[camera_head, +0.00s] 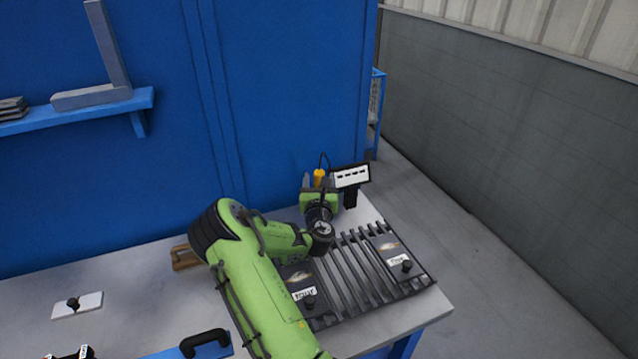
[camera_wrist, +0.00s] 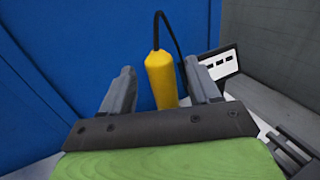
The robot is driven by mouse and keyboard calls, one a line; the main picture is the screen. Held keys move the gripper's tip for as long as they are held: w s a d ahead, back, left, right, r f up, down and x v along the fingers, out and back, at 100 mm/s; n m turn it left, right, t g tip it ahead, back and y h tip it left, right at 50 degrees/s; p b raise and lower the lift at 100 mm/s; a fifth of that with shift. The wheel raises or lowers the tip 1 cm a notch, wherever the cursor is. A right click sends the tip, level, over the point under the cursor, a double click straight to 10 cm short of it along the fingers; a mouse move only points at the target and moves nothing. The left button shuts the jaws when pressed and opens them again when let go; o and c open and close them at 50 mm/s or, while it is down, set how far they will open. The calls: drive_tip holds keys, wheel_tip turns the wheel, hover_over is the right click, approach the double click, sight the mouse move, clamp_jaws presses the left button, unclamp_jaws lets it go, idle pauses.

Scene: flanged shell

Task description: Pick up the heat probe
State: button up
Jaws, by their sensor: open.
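The heat probe (camera_head: 319,176) has a yellow handle and a black cable. It stands upright near the back right of the table, by the blue wall. In the wrist view the probe (camera_wrist: 160,79) rises between the two grey fingers of my gripper (camera_wrist: 157,85). The fingers are open, with a gap on each side of the handle. In the head view my gripper (camera_head: 319,184) reaches to the probe, and its green body hides the probe's lower part. The cable arcs over toward a display unit (camera_head: 351,177) with a white face, also in the wrist view (camera_wrist: 220,66).
A slatted grate (camera_head: 352,277) with plates labelled "four" and "five" lies below my arm. A white plate with a black knob (camera_head: 77,305) and a black handle (camera_head: 205,342) are at the left. A blue shelf (camera_head: 75,110) juts from the wall. Bare table (camera_head: 140,275) shows at left.

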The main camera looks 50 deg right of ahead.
drive_tip(key=x, duration=0.3)
drive_tip(key=shift+s+a, duration=0.1)
drive_tip(key=shift+a, duration=0.05)
drive_tip(key=shift+c, duration=0.3)
clamp_jaws()
drive_tip(key=shift+r, duration=0.1)
